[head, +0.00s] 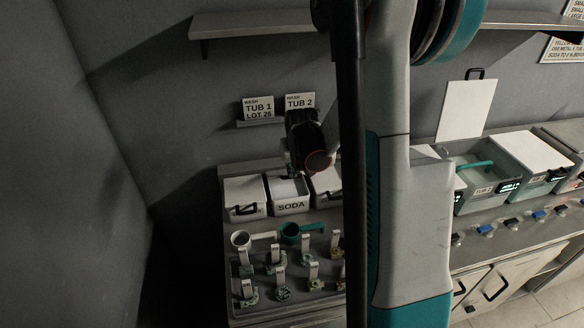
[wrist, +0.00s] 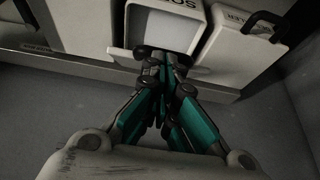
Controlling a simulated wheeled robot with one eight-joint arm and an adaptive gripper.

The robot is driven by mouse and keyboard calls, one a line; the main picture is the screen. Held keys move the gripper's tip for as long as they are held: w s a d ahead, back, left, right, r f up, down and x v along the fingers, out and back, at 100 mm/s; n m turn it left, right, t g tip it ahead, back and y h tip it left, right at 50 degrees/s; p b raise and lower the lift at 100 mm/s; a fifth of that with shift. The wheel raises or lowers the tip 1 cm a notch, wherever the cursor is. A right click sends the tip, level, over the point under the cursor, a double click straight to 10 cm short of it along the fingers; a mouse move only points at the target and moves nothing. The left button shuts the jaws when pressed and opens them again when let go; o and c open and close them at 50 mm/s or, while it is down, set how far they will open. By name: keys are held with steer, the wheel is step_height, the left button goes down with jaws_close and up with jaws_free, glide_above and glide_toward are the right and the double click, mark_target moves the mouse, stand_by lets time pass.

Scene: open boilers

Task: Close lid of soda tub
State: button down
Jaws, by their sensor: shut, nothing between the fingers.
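The soda tub (head: 291,208) stands in the middle of a row of white tubs, in the head view. Its top is open and its pale inside shows. In the wrist view the soda tub (wrist: 132,30) appears upside down, with its label at the top edge. My gripper (head: 290,172) hangs over its back part. In the wrist view my gripper (wrist: 160,62) is shut and empty, its fingertips at the tub's back edge. The lid cannot be clearly made out; my gripper and wrist cover the space behind the tub. Contact with it cannot be told.
A closed tub (head: 245,197) stands left of the soda tub, another (head: 325,186) right, partly behind my arm. Two signs (head: 258,108) stand on a ledge above.

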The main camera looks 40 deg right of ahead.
steer(key=shift+s+a+f+b, duration=0.1)
steer(key=shift+s+f+b, duration=0.2)
steer(key=shift+f+b, duration=0.25)
steer(key=s+a+f+t+b, duration=0.1)
steer(key=s+f+b, duration=0.3)
steer(key=f+b, duration=0.5)
steer(key=shift+a+t+h+b, duration=0.4)
steer(key=shift+a+b, duration=0.15)
steer(key=shift+b, duration=0.05)
steer(key=shift+r, duration=0.1)
